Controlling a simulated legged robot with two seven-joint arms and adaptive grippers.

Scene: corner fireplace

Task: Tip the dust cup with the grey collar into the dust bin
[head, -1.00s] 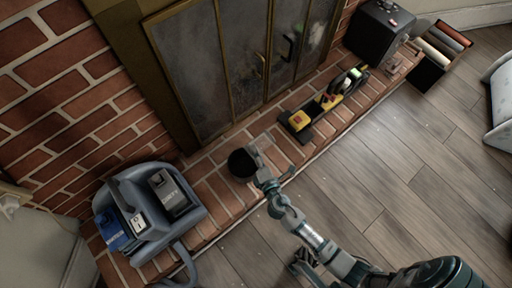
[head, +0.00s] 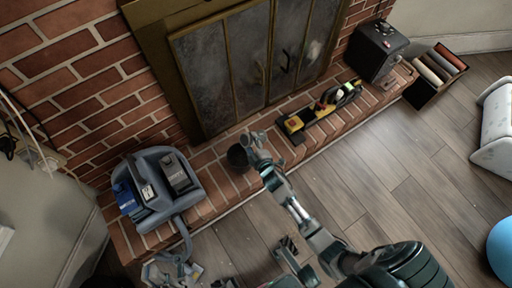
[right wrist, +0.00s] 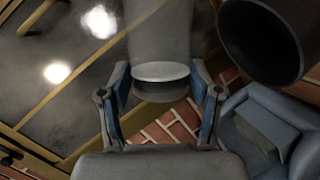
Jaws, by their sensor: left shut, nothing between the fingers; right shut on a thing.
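My right gripper (head: 259,147) is shut on the grey dust cup (right wrist: 160,30), beside the dark dust bin (head: 238,157) on the brick hearth. In the right wrist view the cup is between the two fingers, with a pale grey band at its near end. What is inside it is hidden. The bin's dark round opening shows at the upper right of that view (right wrist: 262,38), apart from the cup.
A blue-grey vacuum machine (head: 160,190) stands on the hearth left of the bin. A yellow and black tool (head: 293,123) lies to the right. The glass fireplace doors (head: 255,70) rise behind. A black case (head: 378,48) is farther right. The wood floor in front is mostly clear.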

